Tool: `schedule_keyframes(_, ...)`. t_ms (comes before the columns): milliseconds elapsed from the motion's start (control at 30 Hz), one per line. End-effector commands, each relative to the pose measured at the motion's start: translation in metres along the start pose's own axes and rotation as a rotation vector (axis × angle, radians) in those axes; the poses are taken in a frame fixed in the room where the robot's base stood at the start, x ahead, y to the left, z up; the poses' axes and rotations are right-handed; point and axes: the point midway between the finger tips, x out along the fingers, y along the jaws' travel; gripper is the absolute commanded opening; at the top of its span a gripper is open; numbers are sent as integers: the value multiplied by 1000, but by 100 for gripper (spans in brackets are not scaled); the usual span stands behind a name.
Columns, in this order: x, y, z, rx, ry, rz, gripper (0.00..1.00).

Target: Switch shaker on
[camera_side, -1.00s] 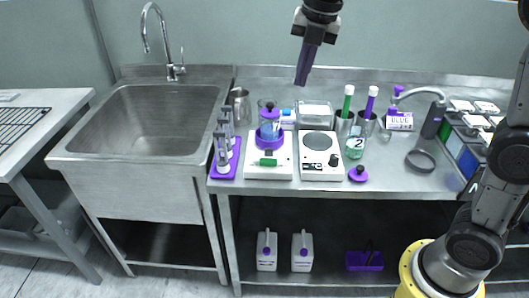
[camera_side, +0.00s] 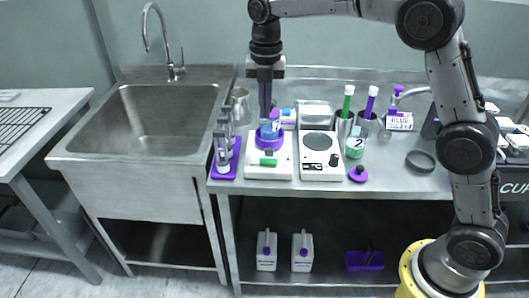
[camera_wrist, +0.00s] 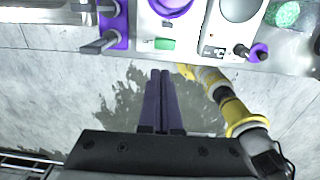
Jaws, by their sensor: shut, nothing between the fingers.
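The shaker (camera_side: 284,166) is a white box with a purple ring on top, left of the middle of the bench. A blue beaker (camera_side: 272,130) sits in the ring. A green switch (camera_side: 268,162) is on the shaker's front part; it also shows in the wrist view (camera_wrist: 165,44). I cannot tell its position. My gripper (camera_side: 265,114) points down, and its fingers overlap the beaker in the side view. In the wrist view my purple fingers (camera_wrist: 160,72) are together and empty, appearing below the switch and apart from it. The fingertips partly hide the beaker's top.
A purple rack (camera_side: 227,166) with grey upright pieces stands close left of the shaker. A white device with a round dark plate (camera_side: 319,140) stands close right.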

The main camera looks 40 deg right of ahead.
Motion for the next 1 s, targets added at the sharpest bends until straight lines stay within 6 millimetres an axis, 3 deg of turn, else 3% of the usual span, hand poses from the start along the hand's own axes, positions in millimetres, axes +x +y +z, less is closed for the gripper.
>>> schedule_keyframes(167, 18, -1, -1, 0, 3, -4, 0)
schedule_keyframes(700, 117, -1, -1, 0, 3, -3, 0)
schedule_keyframes(1000, 138, 0, 0, 0, 0, 0, 0)
